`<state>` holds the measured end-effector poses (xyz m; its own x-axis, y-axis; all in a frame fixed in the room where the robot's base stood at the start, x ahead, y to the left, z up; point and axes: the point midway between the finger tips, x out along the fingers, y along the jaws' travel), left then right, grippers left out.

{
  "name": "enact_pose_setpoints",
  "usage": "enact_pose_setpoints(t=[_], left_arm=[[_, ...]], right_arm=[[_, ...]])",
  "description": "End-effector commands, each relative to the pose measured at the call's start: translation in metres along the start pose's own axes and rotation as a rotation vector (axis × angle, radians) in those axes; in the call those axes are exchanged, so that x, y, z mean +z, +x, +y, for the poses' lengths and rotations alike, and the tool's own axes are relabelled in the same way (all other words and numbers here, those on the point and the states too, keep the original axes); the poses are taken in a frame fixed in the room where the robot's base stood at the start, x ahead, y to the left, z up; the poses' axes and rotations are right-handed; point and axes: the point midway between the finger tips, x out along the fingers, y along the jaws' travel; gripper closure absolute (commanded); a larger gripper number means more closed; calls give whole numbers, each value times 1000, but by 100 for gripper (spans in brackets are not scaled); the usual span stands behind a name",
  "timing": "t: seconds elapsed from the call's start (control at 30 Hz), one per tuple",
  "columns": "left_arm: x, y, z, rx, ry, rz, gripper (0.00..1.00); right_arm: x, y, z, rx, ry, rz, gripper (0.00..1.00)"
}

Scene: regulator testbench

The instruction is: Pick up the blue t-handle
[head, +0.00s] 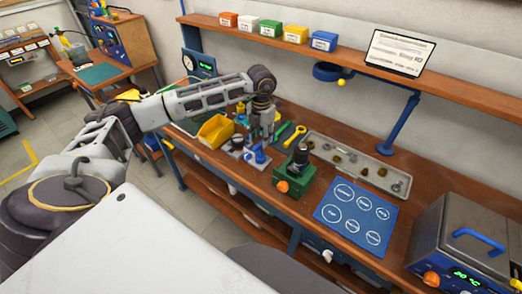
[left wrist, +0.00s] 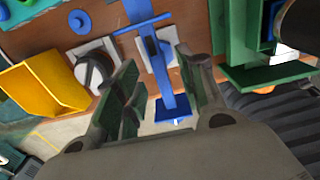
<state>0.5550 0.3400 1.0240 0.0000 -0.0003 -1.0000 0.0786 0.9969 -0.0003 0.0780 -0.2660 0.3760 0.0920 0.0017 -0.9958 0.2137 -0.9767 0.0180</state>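The blue t-handle (left wrist: 168,72) shows in the left wrist view, with its crossbar toward the top and its long part running down between my fingers. In the head view a blue part that appears to be it (head: 257,155) shows just below my left gripper (head: 262,135). My left gripper (left wrist: 158,75) is open, with one green-padded finger on each side of the t-handle in the picture. I cannot tell whether either finger touches it. My right gripper is in neither view.
A yellow bin (head: 215,131) stands left of my left gripper. A green fixture with a dark cylinder (head: 297,172) stands close on its right. A grey parts tray (head: 385,178) and a blue mat (head: 355,214) lie farther right. A shelf (head: 350,60) runs above the bench.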

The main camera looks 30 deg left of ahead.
Motion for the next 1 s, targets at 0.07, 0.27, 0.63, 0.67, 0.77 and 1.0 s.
enact_pose_setpoints(t=[0.07,0.27,0.63,0.67,0.77,1.0], left_arm=[[0,6,0,0,0,1,61],[0,28,1,0,0,2,61],[0,40,1,0,1,1,61],[0,40,1,0,0,1,61],[0,40,1,0,0,1,61],[0,40,1,0,0,0,74]], right_arm=[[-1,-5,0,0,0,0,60],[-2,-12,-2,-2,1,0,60],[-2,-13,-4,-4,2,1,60],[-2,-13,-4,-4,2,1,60],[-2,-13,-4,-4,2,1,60],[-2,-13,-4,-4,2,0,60]])
